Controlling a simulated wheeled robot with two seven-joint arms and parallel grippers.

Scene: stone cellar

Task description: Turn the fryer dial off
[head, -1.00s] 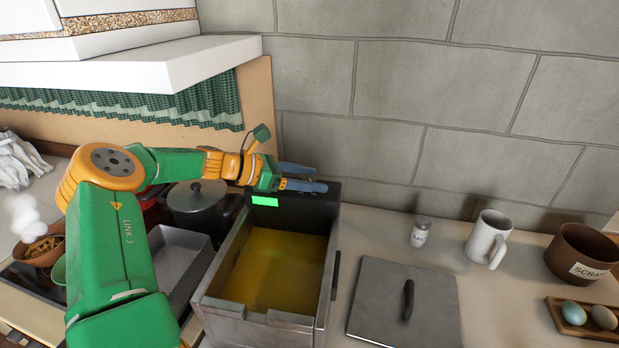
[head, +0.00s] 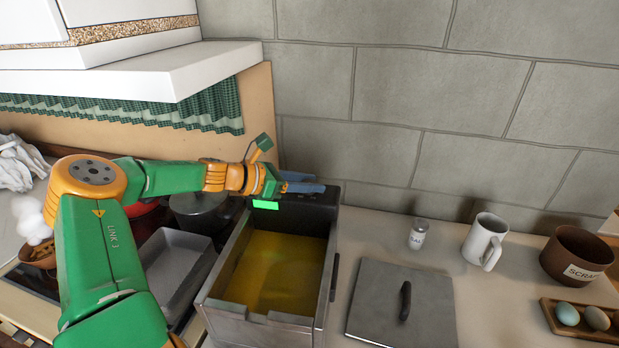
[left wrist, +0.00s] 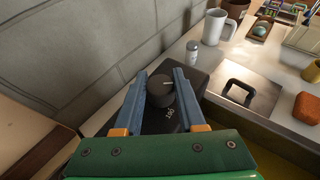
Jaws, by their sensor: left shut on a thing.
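The fryer (head: 315,285) stands on the counter with yellow oil in its open well. Its dark control head is at the back, with a lit green panel (head: 265,204) showing on it. The round black dial (left wrist: 160,92) has a pale pointer line on top and pale markings on the housing beside it. My left gripper (head: 305,184) is at the control head, its blue fingers on either side of the dial in the left wrist view (left wrist: 161,84), shut on it. The fingers hide the dial in the head view. My right gripper is in neither view.
The fryer lid (head: 385,308) lies flat to the right. A shaker (head: 418,235), a white mug (head: 484,242), a brown scrap pot (head: 577,255) and an egg tray (head: 560,328) stand further right. A lidded pot (head: 200,212) and a metal pan (head: 168,262) are left. The wall is close behind.

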